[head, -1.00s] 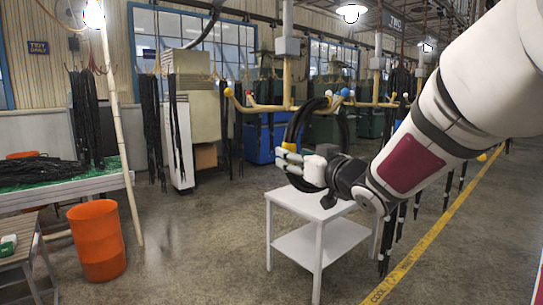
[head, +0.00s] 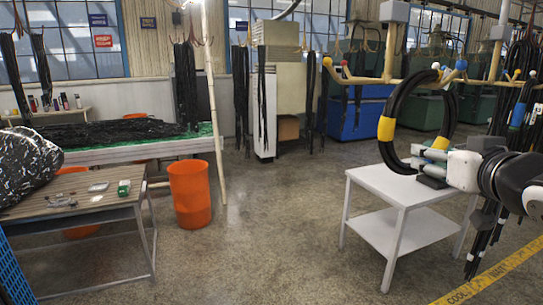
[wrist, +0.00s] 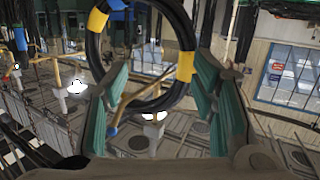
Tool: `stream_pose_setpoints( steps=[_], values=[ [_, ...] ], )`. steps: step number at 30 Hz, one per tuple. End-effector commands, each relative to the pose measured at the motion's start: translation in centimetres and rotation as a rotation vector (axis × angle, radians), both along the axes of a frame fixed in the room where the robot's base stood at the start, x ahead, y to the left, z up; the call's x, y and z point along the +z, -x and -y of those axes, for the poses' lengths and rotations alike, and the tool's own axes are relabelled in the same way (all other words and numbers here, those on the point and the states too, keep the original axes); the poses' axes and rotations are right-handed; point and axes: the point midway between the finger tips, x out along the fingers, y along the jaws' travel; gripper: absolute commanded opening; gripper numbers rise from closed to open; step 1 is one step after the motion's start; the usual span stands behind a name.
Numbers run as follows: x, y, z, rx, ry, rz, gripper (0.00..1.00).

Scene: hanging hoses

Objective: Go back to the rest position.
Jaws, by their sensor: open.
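A black hose ring with yellow bands (head: 385,128) hangs from the wooden rack (head: 400,80) with coloured peg tips, above the white table. My gripper (head: 425,160) is at the right of the head view, by the ring's lower part. Its fingers are open. In the wrist view the hose ring (wrist: 91,55) fills the upper middle, with yellow bands and a blue part at its top. My open gripper (wrist: 160,95) has teal-padded fingers on both sides of the ring's lower part. Whether they touch the hose I cannot tell.
The white two-shelf table (head: 395,200) stands under the gripper. An orange bin (head: 190,195), a wooden bench (head: 75,205) and a green-topped table (head: 150,150) with black hoses are at left. Open floor (head: 270,240) lies between.

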Motion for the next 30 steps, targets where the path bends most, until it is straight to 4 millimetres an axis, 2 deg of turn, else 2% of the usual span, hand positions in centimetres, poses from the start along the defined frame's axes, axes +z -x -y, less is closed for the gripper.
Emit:
stream_pose_setpoints(
  steps=[5,8,15,21,25,30],
  values=[
    [-2.2,3.0,-1.0,-0.1,-0.013,-0.191,0.53],
    [-3.9,5.3,-2.4,-0.122,-0.032,-0.319,0.53],
    [-8.1,12.7,-7.9,-0.062,-0.083,-0.648,0.53],
    [-10.0,17.8,-11.8,0.032,-0.106,-0.837,0.53],
    [-10.4,19.2,-12.8,0.061,-0.111,-0.887,0.53],
    [-10.5,19.4,-12.9,0.064,-0.112,-0.894,0.53]
  ],
)
